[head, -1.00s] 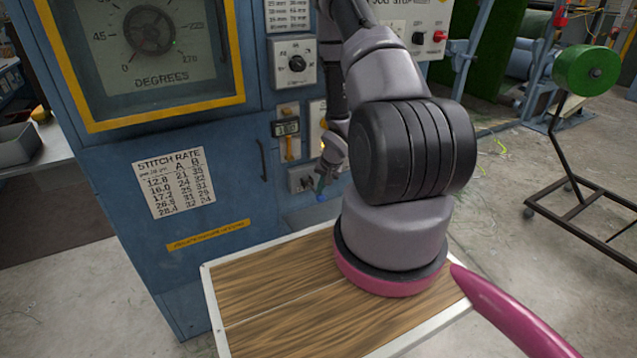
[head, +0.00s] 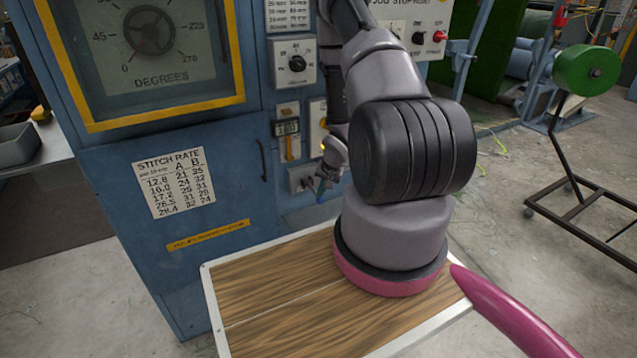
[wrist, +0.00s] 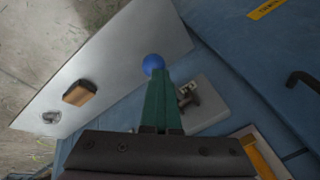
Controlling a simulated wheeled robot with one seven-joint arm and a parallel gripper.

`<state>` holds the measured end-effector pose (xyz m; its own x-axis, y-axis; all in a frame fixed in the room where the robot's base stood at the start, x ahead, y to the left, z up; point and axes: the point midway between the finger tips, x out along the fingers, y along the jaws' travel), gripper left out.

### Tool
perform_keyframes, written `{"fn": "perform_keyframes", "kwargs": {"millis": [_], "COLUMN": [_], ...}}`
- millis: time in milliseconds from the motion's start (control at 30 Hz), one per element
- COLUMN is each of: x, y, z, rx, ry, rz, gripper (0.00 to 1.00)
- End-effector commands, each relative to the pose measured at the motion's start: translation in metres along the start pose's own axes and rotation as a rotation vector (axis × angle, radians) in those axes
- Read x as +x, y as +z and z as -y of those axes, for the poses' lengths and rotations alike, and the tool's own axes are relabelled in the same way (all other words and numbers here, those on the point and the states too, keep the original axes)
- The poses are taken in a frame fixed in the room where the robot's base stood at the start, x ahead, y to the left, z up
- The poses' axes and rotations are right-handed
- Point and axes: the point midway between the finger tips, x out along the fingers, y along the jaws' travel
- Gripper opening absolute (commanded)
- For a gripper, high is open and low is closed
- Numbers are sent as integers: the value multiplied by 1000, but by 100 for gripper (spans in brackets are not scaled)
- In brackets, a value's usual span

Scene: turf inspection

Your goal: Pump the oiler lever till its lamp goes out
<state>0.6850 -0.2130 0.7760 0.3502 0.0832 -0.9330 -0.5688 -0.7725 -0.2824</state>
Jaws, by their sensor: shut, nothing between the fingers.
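The oiler lever ends in a blue ball knob (wrist: 153,63); the knob also shows low beside the cabinet in the head view (head: 320,198). My gripper (wrist: 159,82), with green fingers, is shut and empty, its tips right at the knob. I cannot tell whether they touch it. In the head view my gripper (head: 322,186) is small and partly covers the lever. A grey oiler plate (wrist: 208,108) with a dark pivot bracket lies behind the fingers, and the lever's shaft is mostly hidden. A small orange-yellow glow, seemingly the lamp (head: 322,147), shows just above my gripper.
The blue cabinet (head: 130,270) carries a dial, a rotary knob (head: 297,63), a small counter (head: 287,128) and a dark handle (head: 263,160). A grey shelf (wrist: 100,70) holds a wooden block (wrist: 80,93). A wheeled stand (head: 580,200) is at the right.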

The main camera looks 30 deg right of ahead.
Motion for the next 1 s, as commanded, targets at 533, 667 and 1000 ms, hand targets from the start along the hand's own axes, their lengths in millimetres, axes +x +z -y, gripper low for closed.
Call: {"fn": "perform_keyframes", "kwargs": {"millis": [533, 667, 1000], "x": [2, 2, -8], "y": [2, 2, -6], "z": [-2, -2, 6], "rx": [1, 1, 2], "ry": [2, 2, -1], "rz": [3, 2, -1], "gripper": [0, 0, 0]}}
